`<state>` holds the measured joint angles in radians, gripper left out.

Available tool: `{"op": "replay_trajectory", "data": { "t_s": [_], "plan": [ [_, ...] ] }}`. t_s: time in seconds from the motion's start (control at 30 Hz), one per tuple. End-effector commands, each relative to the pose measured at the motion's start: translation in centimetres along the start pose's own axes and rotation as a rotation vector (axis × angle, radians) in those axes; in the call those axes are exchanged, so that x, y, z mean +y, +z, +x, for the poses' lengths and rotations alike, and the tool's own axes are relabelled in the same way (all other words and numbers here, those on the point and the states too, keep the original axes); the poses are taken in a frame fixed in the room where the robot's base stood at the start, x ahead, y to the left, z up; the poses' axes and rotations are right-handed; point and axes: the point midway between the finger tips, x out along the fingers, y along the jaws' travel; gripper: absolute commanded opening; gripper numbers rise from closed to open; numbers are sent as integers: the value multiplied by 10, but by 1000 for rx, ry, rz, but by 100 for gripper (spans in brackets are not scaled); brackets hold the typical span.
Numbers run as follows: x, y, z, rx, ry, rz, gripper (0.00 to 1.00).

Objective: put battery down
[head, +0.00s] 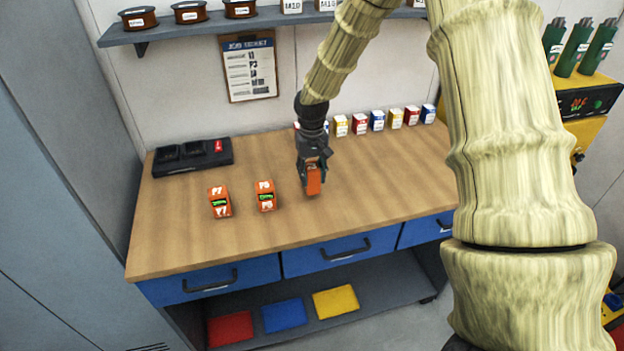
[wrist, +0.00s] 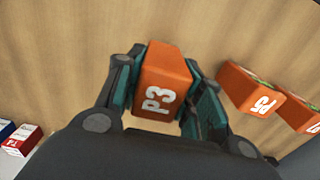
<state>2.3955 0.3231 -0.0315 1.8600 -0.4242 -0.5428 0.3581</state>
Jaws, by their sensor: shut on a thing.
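My gripper (head: 314,170) is shut on an orange battery, which shows below the fingers in the head view (head: 314,182). In the wrist view the held battery (wrist: 163,85) carries the label P3 and sits between the two fingers (wrist: 160,90). It is over the wooden workbench top (head: 370,190), near its middle. I cannot tell whether its underside touches the wood. Two more orange batteries stand on the bench to the left of my gripper: a nearer one (head: 265,195) and one farther left (head: 219,201). In the wrist view, one labelled P5 (wrist: 252,92) shows at the right.
A black charger-like unit (head: 193,156) lies at the bench's back left. A row of small coloured boxes (head: 377,120) stands along the back edge. A clipboard (head: 249,67) hangs on the wall below a shelf (head: 190,28). The bench front and right are clear.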

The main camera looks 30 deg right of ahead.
Motion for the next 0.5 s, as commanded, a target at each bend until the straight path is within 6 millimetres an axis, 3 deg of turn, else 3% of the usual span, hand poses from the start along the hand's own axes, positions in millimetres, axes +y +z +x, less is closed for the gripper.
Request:
{"op": "replay_trajectory", "data": {
  "t_s": [0.33, 0.5],
  "plan": [
    [0, 1, 28, -1, 0, -1, 2],
    [0, 1, 32, 0, 0, -1, 2]
  ]
}}
